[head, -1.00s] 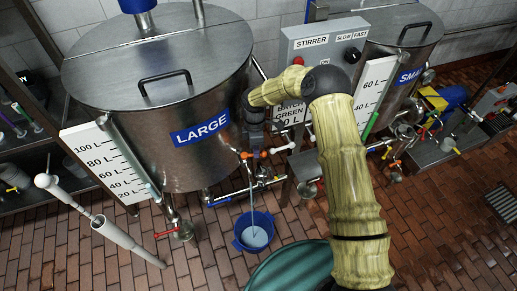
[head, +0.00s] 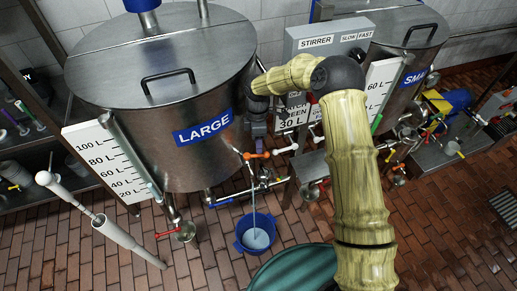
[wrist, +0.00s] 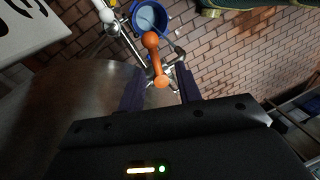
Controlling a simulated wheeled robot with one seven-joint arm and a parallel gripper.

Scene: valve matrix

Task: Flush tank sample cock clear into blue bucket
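The large tank (head: 165,120), labelled LARGE, has an orange-handled cock (head: 257,154) low on its right side. A thin pale stream falls from there into the blue bucket (head: 241,228) on the floor, which holds some pale liquid. In the wrist view the orange handle (wrist: 155,60) lies just ahead of and partly between my fingers, and the bucket (wrist: 150,18) is beyond it. My gripper (wrist: 160,88) is open, fingers apart on either side; I cannot tell whether either touches the handle. In the head view my gripper (head: 257,128) is dark and partly hidden, just above the cock.
A white handle (head: 285,148) and pipework sit right beside the cock. The stirrer box (head: 325,42) and small tank (head: 405,40) are to the right. Brick floor is open at front left.

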